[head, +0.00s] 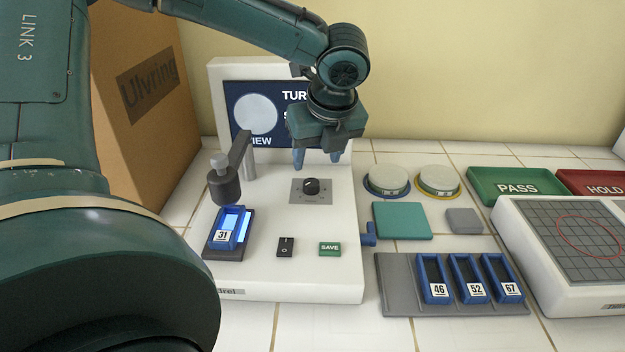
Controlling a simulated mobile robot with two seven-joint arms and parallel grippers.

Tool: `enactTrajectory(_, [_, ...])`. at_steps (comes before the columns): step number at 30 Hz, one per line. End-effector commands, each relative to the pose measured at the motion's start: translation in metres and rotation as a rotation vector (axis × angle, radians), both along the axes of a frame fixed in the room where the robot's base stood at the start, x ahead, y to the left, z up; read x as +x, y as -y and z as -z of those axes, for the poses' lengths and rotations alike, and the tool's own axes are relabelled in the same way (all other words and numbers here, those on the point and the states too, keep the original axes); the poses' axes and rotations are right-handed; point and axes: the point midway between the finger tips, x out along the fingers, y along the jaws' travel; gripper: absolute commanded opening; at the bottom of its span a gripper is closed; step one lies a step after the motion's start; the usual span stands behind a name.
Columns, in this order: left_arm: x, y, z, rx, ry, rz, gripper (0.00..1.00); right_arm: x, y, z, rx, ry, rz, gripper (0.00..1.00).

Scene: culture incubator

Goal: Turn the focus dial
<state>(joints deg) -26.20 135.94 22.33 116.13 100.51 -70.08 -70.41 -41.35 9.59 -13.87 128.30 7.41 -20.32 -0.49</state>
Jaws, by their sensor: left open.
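The focus dial (311,187) is a small black knob on a grey square plate on the white microscope unit (330,274). My left gripper (316,160) points down above and slightly behind the dial in the picture. Its two blue fingertips are apart, with nothing seen between them, and they look clear of the dial. A blue slide holder marked 31 (228,228) sits on the lit stage under the dark lens arm (226,182). The unit's screen (257,115) is partly hidden behind my left arm and gripper. My right gripper does not show.
A black switch (285,247) and a green SAVE button (330,249) lie in front of the dial. To the right are a grey rack (398,287) with several blue holders, two round lidded dishes, a teal pad (402,221), and PASS (515,186) and HOLD trays. A cardboard box (150,110) stands behind left.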

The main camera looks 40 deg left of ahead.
Motion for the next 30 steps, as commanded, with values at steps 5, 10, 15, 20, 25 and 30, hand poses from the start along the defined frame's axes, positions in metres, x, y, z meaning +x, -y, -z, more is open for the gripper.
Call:
enactTrajectory(5, [0.006, -0.013, 0.038, 0.000, -0.001, -0.003, 0.51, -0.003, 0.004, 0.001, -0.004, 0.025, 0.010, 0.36])
enactTrajectory(10, [0.011, -0.022, 0.060, -0.001, 0.001, -0.003, 0.51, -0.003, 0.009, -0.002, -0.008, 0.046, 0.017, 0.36])
enactTrajectory(15, [0.013, -0.026, 0.069, -0.001, 0.002, -0.002, 0.51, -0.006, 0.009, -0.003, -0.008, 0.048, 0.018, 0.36])
enactTrajectory(20, [0.014, -0.026, 0.071, -0.002, 0.003, -0.002, 0.51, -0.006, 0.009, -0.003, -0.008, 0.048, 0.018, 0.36])
enactTrajectory(25, [0.014, -0.026, 0.070, -0.002, 0.003, -0.002, 0.49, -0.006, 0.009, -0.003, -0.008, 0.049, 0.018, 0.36])
enactTrajectory(30, [0.014, -0.026, 0.070, -0.001, 0.003, -0.002, 0.35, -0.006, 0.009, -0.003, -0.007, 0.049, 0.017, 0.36])
